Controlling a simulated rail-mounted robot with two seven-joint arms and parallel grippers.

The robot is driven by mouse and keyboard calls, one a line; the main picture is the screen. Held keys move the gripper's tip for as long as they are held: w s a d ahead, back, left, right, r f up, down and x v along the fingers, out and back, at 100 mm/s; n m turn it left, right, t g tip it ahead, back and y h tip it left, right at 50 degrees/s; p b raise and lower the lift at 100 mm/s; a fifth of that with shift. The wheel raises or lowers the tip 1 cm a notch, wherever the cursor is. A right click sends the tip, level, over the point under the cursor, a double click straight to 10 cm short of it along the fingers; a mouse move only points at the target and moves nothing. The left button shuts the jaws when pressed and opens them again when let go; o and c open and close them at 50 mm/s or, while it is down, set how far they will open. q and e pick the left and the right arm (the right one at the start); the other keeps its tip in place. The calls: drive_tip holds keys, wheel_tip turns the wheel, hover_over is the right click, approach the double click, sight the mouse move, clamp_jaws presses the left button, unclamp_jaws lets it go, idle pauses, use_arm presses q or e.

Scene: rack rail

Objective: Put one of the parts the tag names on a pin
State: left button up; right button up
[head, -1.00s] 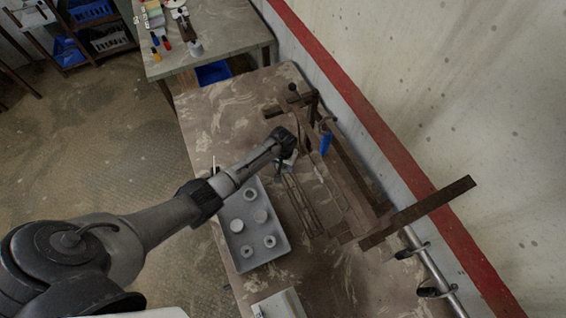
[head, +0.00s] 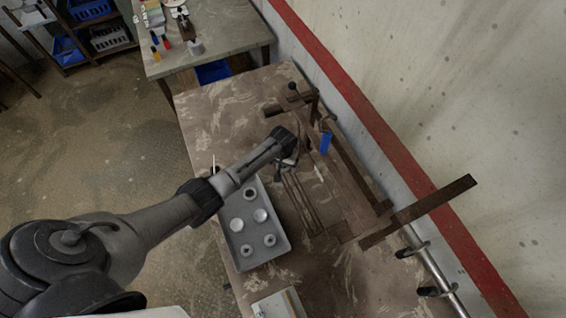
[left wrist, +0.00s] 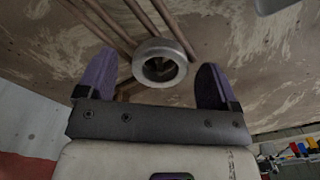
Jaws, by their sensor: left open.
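My left gripper (head: 287,163) is over the table, just beyond the tray's upper right corner. In the left wrist view its purple fingers (left wrist: 160,62) are open. A grey metal ring (left wrist: 158,46) shows between them, with a gap on each side. Thin brown rods (left wrist: 130,22) pass behind the ring; I cannot tell whether one goes through it. A grey tray (head: 233,262) holds several pale round parts, such as a ring (head: 269,240) and a disc-like part (head: 260,215). No readable tag shows. My right gripper is not in view.
Long thin brown rods (head: 302,205) run across the table (head: 225,105). A brown bar (head: 420,210) juts toward the red-striped wall. A blue object (head: 326,143) stands near a dark upright. A pale box-like object (head: 278,305) is at the front edge. The table's far left is clear.

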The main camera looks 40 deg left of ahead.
use_arm(q)
wheel_tip(320, 180, up, 12)
idle(0.6)
drive_tip(key=s+d+r+m+t+p, duration=0.1)
drive_tip(key=s+d+m+p, duration=0.2)
drive_tip(key=s, duration=0.6)
drive_tip(key=s+d+r+m+t+p, duration=0.1)
drive_tip(key=s+d+p, duration=0.2)
drive_tip(key=s+d, duration=0.4)
drive_tip(key=s+r+m+p, duration=0.1)
drive_tip(key=s+r, duration=0.4)
drive_tip(key=s, duration=0.2)
drive_tip(key=s+d+r+m+t+p, duration=0.1)
drive_tip(key=s+r+p, duration=0.1)
drive_tip(key=s+r, duration=0.3)
drive_tip(key=shift+s+r+t, duration=0.2)
drive_tip(key=shift+s+t, duration=0.1)
drive_tip(key=shift+s, duration=1.15)
